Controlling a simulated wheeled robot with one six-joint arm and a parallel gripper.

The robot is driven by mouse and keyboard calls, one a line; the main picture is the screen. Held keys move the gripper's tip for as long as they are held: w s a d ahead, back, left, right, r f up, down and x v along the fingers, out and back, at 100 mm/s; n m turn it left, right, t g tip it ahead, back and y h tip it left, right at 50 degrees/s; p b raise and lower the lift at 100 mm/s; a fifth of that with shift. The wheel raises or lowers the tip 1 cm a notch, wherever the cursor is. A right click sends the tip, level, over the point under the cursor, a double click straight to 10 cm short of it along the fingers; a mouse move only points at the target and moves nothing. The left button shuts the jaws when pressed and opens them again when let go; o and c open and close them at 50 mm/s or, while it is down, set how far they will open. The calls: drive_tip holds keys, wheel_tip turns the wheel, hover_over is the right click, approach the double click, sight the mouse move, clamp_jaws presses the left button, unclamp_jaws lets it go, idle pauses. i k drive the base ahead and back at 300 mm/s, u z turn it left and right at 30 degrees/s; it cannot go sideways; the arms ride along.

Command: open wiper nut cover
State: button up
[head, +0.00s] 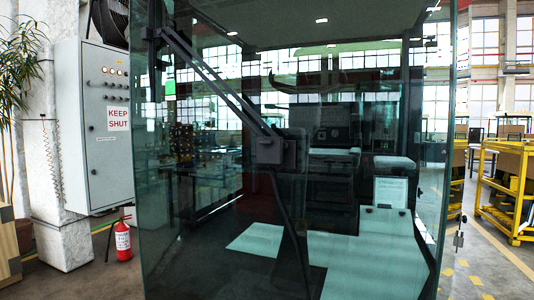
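A large cab with a tinted glass front fills the middle of the head view. A dark wiper arm (215,85) of two parallel bars slants across the glass from a dark mount (157,34) at the upper left down to a boxy dark block (275,150) near the middle. A thin dark bar (290,220) runs on down from this block. I cannot make out the nut cover as a separate part, nor whether it is open or shut. My gripper is not in view.
A yellow trolley (505,190) stands at the right. Open floor (480,270) shows at the lower right.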

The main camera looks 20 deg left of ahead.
sight(269, 149)
drive_tip(key=k, duration=0.5)
drive_tip(key=u, duration=1.45)
drive_tip(key=i, duration=1)
drive_tip(key=z, duration=0.05)
